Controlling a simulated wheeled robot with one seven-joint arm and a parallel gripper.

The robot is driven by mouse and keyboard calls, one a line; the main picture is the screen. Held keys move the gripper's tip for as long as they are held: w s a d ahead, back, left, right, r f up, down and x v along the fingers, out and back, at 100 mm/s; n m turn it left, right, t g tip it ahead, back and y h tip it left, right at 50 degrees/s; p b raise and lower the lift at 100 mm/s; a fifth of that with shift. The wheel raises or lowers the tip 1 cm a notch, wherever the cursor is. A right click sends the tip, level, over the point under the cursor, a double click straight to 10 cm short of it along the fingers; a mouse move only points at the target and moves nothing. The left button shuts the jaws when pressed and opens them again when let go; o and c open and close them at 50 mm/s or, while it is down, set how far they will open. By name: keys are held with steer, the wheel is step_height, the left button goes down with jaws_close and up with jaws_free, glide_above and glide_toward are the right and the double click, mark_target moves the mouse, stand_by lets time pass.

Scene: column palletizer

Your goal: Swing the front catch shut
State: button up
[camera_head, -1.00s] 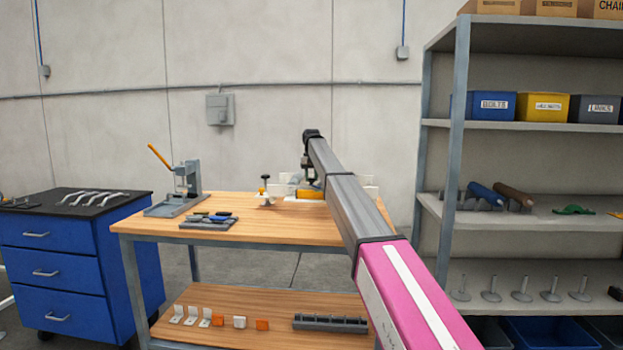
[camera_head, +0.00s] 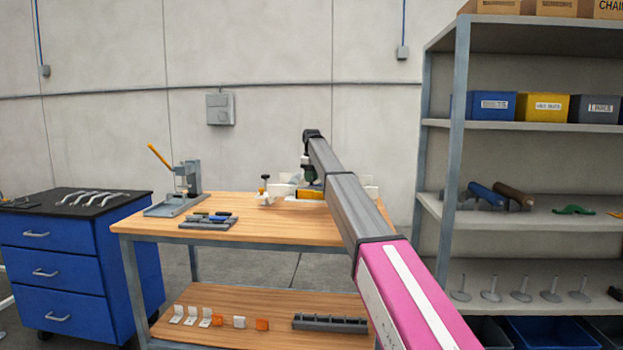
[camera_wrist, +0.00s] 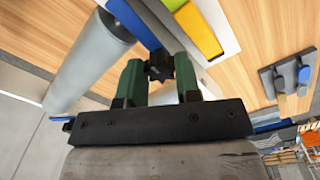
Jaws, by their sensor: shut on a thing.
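My gripper (camera_wrist: 159,68) is shut on a black lobed knob (camera_wrist: 158,66), with its two green fingers on either side of it. The knob looks like the handle of a catch, but its lower part and pivot are hidden. Beyond it in the wrist view is a pale fixture (camera_wrist: 218,22) with blue, yellow and green parts. In the head view the gripper (camera_head: 308,177) is low over this fixture (camera_head: 368,189) at the back of the workbench, and my arm hides part of it. A white clamp (camera_head: 266,197) with a black knob stands at the fixture's left.
The wooden workbench (camera_head: 270,228) has a grey lever press (camera_head: 186,185) and a dark tray of small parts (camera_head: 209,220) on its left. The front middle of the top is clear. A shelf rack (camera_head: 455,150) stands at right and a blue drawer cabinet (camera_head: 80,245) at left.

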steer(key=shift+n, duration=0.6)
steer(key=o, duration=0.9)
steer(key=shift+o, duration=0.2)
step_height(320, 180, up, 11)
steer(key=shift+f, duration=0.1)
